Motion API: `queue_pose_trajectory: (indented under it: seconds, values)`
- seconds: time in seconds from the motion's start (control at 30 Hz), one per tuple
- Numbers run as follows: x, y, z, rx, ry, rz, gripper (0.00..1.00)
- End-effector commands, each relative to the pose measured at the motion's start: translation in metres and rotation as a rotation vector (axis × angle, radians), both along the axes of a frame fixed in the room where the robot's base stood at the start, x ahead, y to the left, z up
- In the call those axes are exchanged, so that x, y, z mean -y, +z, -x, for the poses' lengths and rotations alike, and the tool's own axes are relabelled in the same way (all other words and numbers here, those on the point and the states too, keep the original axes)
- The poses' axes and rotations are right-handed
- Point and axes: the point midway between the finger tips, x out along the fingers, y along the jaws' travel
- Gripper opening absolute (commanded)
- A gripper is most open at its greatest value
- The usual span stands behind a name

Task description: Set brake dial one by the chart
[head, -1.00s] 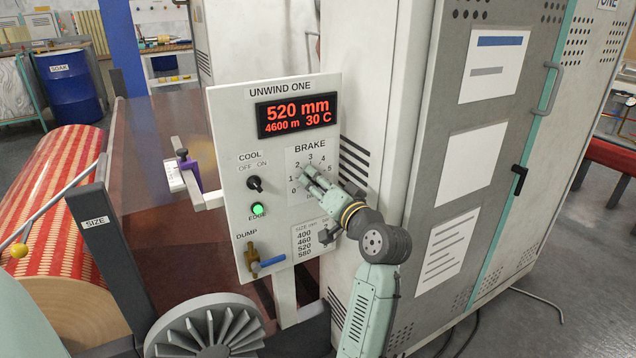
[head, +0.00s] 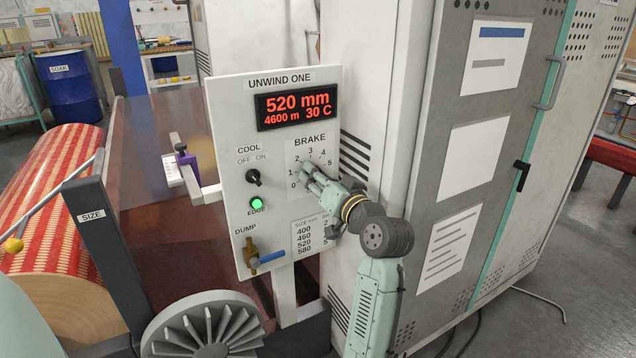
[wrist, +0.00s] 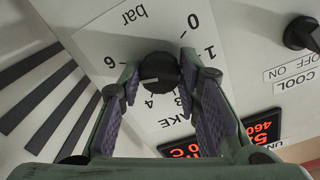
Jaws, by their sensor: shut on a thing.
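The brake dial (wrist: 158,68) is a dark round knob on a white scale marked in bar. My gripper (wrist: 158,76) is shut on it, one purple-padded finger on each side. A small pale mark shows on the knob's lower left, but I cannot tell its exact reading. In the head view my gripper (head: 312,174) reaches the dial from the lower right and mostly hides it. The size chart (head: 305,234) lies below, with 400, 460, 520 and 580 readable; my arm covers part of its bar column. The red display (head: 297,107) reads 520 mm, 4600 m, 30 C.
The cool switch (head: 253,178), lit green edge button (head: 256,203) and dump valve with blue handle (head: 268,257) are left of the dial. A tall grey cabinet (head: 480,160) stands close on the right. A striped roll (head: 62,200) is at left.

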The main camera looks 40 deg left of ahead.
Motion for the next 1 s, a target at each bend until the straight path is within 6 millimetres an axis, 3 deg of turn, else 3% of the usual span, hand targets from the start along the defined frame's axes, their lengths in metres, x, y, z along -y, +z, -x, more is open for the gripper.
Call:
queue_pose_trajectory:
  seconds: [1.0]
  values:
    - [0.0001, -0.0030, 0.0009, 0.858, 0.000, 0.357, 0.03]
